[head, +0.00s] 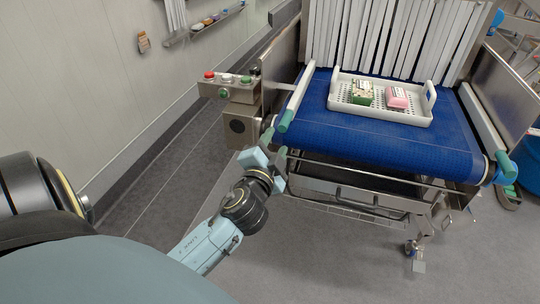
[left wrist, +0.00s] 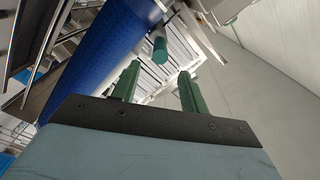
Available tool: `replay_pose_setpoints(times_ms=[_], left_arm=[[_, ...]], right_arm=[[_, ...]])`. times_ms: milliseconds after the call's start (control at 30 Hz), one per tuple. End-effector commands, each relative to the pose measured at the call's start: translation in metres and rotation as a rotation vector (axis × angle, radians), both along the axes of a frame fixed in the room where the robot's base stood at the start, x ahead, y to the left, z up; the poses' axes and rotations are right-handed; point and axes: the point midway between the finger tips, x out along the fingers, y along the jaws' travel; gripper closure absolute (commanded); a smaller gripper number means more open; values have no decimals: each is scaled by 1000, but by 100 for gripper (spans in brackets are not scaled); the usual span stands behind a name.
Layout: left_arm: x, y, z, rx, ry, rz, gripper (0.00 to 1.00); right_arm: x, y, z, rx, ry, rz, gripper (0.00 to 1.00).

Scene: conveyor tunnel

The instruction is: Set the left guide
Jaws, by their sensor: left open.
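The left guide (head: 296,92) is a white bar with a green end, lying along the left edge of the blue conveyor belt (head: 390,138). My left gripper (head: 273,146) is just below and in front of the guide's green end, at the belt's near left corner. In the left wrist view, the two green fingers of my left gripper (left wrist: 160,70) are open with a gap between them. The guide's green end (left wrist: 160,50) shows beyond the fingertips, in line with the gap and apparently not gripped. My right gripper is not in view.
A white tray (head: 384,115) with a green box (head: 362,93) and a pink box (head: 397,98) sits on the belt before the strip curtain (head: 395,40). A right guide (head: 482,118) lines the far side. A button box (head: 228,82) stands left of the belt.

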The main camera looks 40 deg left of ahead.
Motion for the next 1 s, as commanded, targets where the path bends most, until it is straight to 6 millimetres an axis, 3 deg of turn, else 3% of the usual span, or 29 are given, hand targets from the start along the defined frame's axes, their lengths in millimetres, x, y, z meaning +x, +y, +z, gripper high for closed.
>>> replay_pose_setpoints(times_ms=[100, 300, 633, 733, 867, 967, 1000], left_arm=[[-20, -8, -1, -2, 1, 0, 56], [-34, -14, 0, 0, 0, 0, 56], [-36, -15, 0, 0, 0, 0, 56], [-34, -16, -10, -9, 19, -6, 56], [-27, -23, -63, -61, 119, -37, 56], [-28, -33, -138, -141, 257, -71, 56], [-32, -38, -172, -181, 319, -82, 56]], right_arm=[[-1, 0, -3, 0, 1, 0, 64], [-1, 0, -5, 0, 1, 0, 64], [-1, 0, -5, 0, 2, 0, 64], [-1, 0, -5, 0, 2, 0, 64], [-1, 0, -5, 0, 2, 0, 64], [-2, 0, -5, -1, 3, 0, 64], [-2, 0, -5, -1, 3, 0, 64]])
